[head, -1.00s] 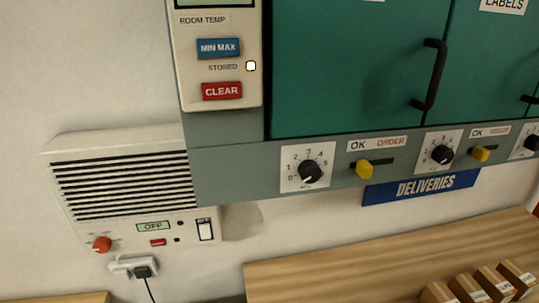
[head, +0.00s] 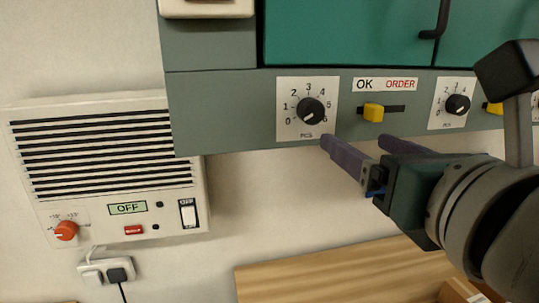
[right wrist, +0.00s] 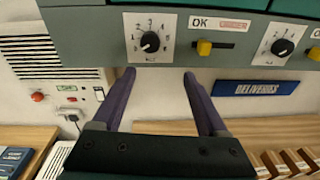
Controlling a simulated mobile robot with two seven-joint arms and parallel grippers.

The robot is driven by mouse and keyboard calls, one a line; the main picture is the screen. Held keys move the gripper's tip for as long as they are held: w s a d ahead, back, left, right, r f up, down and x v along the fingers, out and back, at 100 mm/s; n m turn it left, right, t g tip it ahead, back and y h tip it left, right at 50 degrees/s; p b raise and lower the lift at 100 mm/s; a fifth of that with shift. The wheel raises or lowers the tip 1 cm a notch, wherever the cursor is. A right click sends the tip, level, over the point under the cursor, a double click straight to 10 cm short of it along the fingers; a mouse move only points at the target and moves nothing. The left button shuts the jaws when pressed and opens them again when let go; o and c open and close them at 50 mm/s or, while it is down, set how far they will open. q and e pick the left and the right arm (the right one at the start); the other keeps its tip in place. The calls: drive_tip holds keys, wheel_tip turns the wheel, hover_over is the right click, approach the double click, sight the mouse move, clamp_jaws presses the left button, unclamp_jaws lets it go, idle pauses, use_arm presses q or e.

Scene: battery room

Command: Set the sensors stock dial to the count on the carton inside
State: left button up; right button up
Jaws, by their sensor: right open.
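A black stock dial (head: 311,111) sits on a white plate numbered from 0 up, on the grey panel under a closed teal door (head: 345,30). Its white mark seems to point down-left, toward the 0; it also shows in the right wrist view (right wrist: 150,42). No name for this dial is readable, and the carton inside is hidden. My right gripper (head: 356,142) is open and empty, just below and right of the dial, apart from it. In the right wrist view its fingers (right wrist: 159,75) point up toward the panel below the dial. My left gripper is not in view.
A yellow OK/ORDER slider (head: 373,112) is right of the dial, with a second dial (head: 457,104) further right. A vented heater unit (head: 105,150) hangs at left. A wooden top (head: 330,270) is below. A blue DELIVERIES sign (right wrist: 255,88) hangs under the panel.

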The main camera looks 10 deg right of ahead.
sight(315, 116)
drive_tip(key=w+n, duration=0.1)
drive_tip(key=w, duration=0.2)
drive_tip(key=w+a+n+p, duration=0.1)
drive_tip(key=w, duration=0.2)
drive_tip(key=w+n+t, duration=0.1)
drive_tip(key=w, duration=0.2)
drive_tip(key=shift+w+a+r+n+y, duration=0.15)
drive_tip(key=shift+r+n+y, duration=0.1)
drive_tip(key=shift+n+y, duration=0.15)
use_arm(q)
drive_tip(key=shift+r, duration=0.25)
use_arm(e)
drive_tip(key=shift+w, duration=0.65)
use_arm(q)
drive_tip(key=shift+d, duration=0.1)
use_arm(e)
drive_tip(key=shift+f, duration=0.1)
clamp_jaws()
